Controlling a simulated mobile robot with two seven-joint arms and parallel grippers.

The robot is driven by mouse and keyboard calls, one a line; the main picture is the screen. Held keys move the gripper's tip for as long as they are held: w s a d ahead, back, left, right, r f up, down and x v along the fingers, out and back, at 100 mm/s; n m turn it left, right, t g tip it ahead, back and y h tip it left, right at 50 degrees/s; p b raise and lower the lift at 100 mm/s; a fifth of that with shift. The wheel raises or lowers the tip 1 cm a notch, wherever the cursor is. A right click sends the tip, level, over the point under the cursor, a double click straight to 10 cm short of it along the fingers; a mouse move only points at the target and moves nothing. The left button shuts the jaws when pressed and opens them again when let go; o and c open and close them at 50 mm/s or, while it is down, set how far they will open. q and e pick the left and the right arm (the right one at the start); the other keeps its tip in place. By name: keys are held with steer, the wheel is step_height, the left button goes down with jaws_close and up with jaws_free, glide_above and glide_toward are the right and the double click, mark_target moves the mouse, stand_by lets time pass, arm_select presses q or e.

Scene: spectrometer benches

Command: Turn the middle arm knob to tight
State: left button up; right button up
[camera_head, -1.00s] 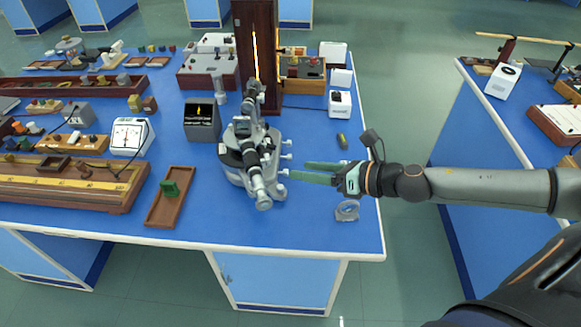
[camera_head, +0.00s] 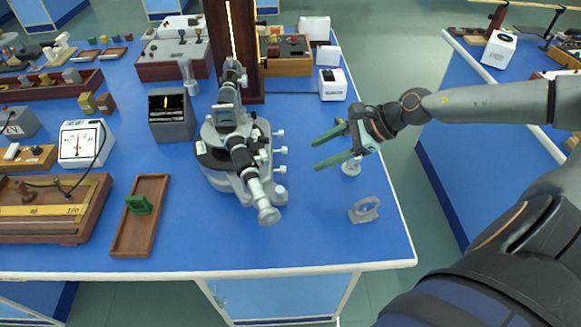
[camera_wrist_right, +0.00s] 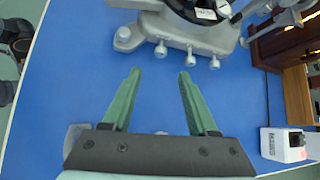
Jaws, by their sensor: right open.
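The grey spectrometer (camera_head: 222,165) stands on the blue bench, its telescope tube pointing toward the front edge. Three small silver knobs stick out from its right side. The middle arm knob (camera_head: 281,151) is between the other two and also shows in the right wrist view (camera_wrist_right: 189,58). My right gripper (camera_head: 318,153) is open and empty to the right of the knobs, with its green fingers pointing at them. A clear gap separates the fingertips from the knobs. In the wrist view the right gripper (camera_wrist_right: 160,73) has the middle knob beyond its right fingertip. My left gripper is out of view.
A grey ring-shaped holder (camera_head: 364,211) stands on the bench in front of my right gripper. A dark box with a lit display (camera_head: 171,117) is left of the spectrometer. A white box (camera_head: 332,85) stands behind. Bench between gripper and knobs is clear.

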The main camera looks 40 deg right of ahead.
mark_target(283, 170)
steer(key=shift+x, duration=4.9)
jaws_close()
